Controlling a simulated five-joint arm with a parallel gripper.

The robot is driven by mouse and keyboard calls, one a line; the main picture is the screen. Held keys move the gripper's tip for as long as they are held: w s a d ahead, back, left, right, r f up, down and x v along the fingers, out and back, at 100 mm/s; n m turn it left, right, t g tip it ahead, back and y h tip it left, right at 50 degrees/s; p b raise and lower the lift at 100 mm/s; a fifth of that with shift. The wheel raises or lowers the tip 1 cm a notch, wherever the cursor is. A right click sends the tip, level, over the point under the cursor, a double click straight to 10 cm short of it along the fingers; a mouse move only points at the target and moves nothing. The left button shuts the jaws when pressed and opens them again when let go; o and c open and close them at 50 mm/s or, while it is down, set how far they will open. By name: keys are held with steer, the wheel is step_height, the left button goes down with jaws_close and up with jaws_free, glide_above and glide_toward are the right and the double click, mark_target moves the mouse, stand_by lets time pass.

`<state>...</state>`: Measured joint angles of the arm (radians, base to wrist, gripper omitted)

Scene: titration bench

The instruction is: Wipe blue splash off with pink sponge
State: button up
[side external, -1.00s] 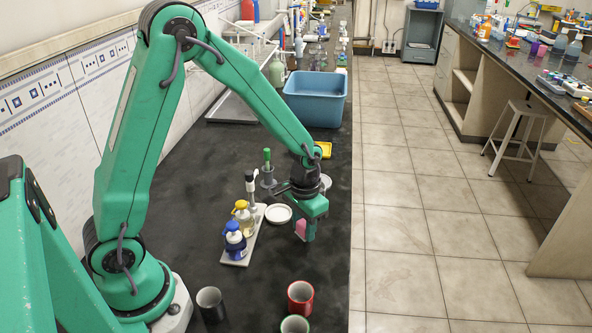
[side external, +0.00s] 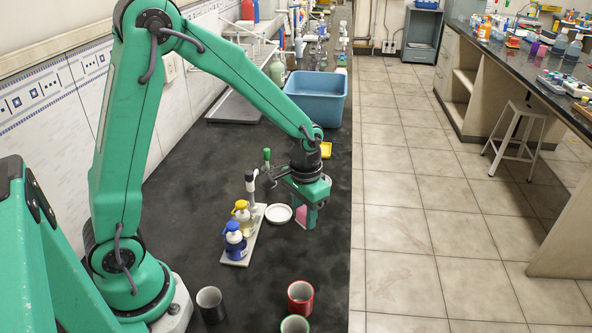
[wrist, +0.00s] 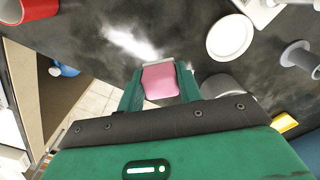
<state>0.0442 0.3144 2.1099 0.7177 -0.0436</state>
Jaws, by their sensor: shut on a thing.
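The pink sponge (side external: 300,217) is held between the fingers of my gripper (side external: 306,216), above the black bench near its right edge. In the wrist view the sponge (wrist: 160,83) sits between the two green fingers of my gripper (wrist: 160,90), with a pale strip along its far edge. I cannot make out a blue splash in either view. A whitish streak (wrist: 130,42) shows on the dark bench top beyond the sponge in the wrist view; it may be glare. Whether the sponge touches the bench is not clear.
A white dish (side external: 279,214) and a board (side external: 238,256) with yellow-capped and blue-capped bottles are left of my gripper. A red mug (side external: 300,297), a dark cup (side external: 211,304) and a green-rimmed cup (side external: 294,325) stand in front. A blue tub (side external: 318,105) stands behind.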

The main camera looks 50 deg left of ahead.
steer(key=shift+r, duration=1.5)
steer(key=shift+w, duration=0.1)
